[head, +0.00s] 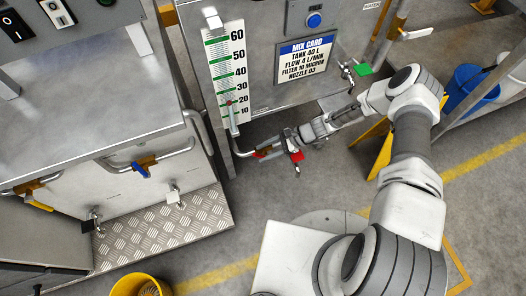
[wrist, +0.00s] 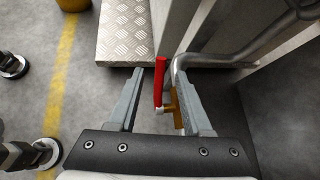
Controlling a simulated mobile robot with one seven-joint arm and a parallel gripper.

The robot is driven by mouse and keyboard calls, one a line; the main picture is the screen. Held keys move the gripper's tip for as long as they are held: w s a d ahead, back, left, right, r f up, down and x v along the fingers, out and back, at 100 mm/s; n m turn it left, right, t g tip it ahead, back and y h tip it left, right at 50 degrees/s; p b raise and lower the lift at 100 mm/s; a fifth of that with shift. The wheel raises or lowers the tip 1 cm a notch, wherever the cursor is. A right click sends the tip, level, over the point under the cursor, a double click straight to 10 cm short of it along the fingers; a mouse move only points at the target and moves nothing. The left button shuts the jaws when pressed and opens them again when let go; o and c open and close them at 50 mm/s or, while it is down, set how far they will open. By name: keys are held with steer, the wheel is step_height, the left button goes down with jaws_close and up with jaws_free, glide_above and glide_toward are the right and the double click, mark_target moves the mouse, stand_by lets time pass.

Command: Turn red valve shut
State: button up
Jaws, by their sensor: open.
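The red valve handle (head: 262,153) is on the bent metal pipe below the level gauge in the head view. In the wrist view the red handle (wrist: 160,80) points up the picture, roughly along the pipe, from a brass-coloured valve body (wrist: 173,105). My gripper (wrist: 160,78) is open, one finger on each side of the handle. A gap shows on both sides; I cannot tell the depth between handle and fingers. In the head view my gripper (head: 286,140) is beside the valve, its fingertips small and partly hidden.
A blue-handled valve (head: 141,169) and a yellow-handled valve (head: 38,204) are on the left unit. A checker-plate step (head: 165,230) lies below it. A green handle (head: 362,69) is on the tank front. A yellow bin (head: 140,286) stands at the bottom. Open floor lies below the tank.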

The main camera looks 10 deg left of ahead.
steer(key=p+v, duration=0.2)
steer(key=v, duration=0.9)
steer(key=shift+p, duration=0.4)
steer(key=shift+r, duration=0.1)
